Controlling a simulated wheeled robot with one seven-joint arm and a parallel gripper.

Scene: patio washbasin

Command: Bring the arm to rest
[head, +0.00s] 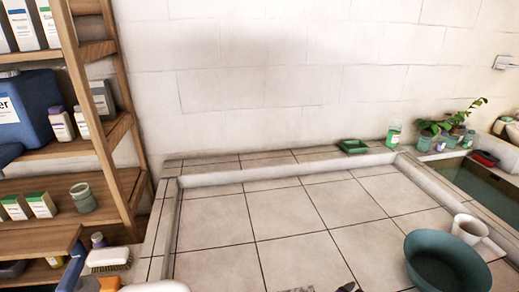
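Only slivers of what may be my arm show at the bottom edge of the head view. A small dark piece at the bottom, right of the middle, may be part of my gripper (349,286), but it is cut off by the frame. Its fingers cannot be made out, nor whether they hold anything. A white rounded shape shows at the bottom left and may be one of my arm links.
A tiled basin top (300,215) lies mostly bare. A teal bowl (447,262) and white cup (469,229) stand at right, near a water-filled trough (478,184). A green tray (353,147) and potted plants (427,134) stand behind. A loaded wooden shelf (92,135) is left.

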